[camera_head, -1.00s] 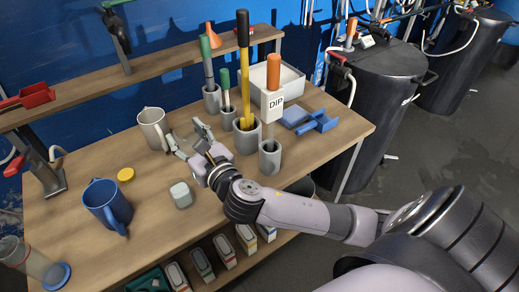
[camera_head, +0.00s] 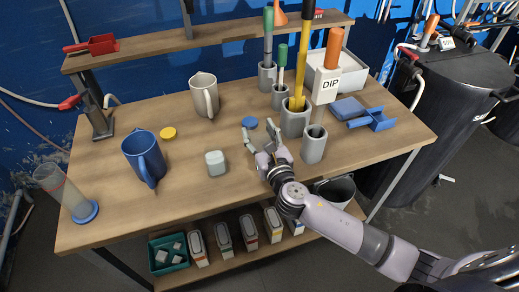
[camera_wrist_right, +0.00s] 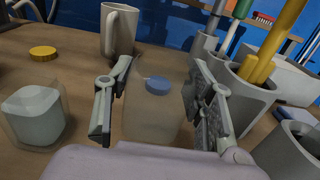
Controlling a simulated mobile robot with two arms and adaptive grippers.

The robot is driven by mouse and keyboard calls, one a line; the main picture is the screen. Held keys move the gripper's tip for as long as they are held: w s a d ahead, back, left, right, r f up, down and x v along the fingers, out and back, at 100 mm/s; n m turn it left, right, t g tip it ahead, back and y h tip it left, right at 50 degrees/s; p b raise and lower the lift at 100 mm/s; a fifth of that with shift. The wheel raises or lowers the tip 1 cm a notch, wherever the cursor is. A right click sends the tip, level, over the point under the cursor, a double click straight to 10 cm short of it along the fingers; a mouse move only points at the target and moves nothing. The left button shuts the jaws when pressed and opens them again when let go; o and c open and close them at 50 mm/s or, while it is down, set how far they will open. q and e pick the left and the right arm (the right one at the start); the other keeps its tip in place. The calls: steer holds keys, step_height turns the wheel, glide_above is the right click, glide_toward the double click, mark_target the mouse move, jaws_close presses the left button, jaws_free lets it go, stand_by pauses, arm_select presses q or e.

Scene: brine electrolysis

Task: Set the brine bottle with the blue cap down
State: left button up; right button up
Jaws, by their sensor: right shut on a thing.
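The brine bottle is clear, with a blue cap (camera_head: 250,122). In the right wrist view the bottle (camera_wrist_right: 150,120) stands upright between the two fingers of my right gripper (camera_wrist_right: 158,108), which is shut on its sides. In the head view my right gripper (camera_head: 264,141) is low over the middle of the wooden table (camera_head: 230,210), and the clear body is hard to make out there. Whether its base touches the table I cannot tell. My left gripper is in neither view.
A small clear jar (camera_head: 215,162) is left of the gripper. A yellow cap (camera_head: 168,133), a beige mug (camera_head: 204,95) and a blue mug (camera_head: 144,157) lie further left. Grey holders, one nearby (camera_head: 313,145), stand to the right. Bare tabletop lies in front.

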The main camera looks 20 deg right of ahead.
mark_target(260, 148)
steer(key=shift+f+b, duration=0.8)
steer(key=shift+f, duration=1.8)
steer(key=shift+f, duration=0.2)
steer(key=o, duration=1.3)
steer(key=shift+o, duration=0.2)
steer(key=shift+r, duration=0.25)
steer(key=shift+s+f, duration=0.15)
steer(key=shift+s, duration=0.2)
steer(key=s+b, duration=0.1)
steer(key=s, duration=1)
steer(key=shift+s+d, duration=0.15)
steer(key=shift+s, duration=0.05)
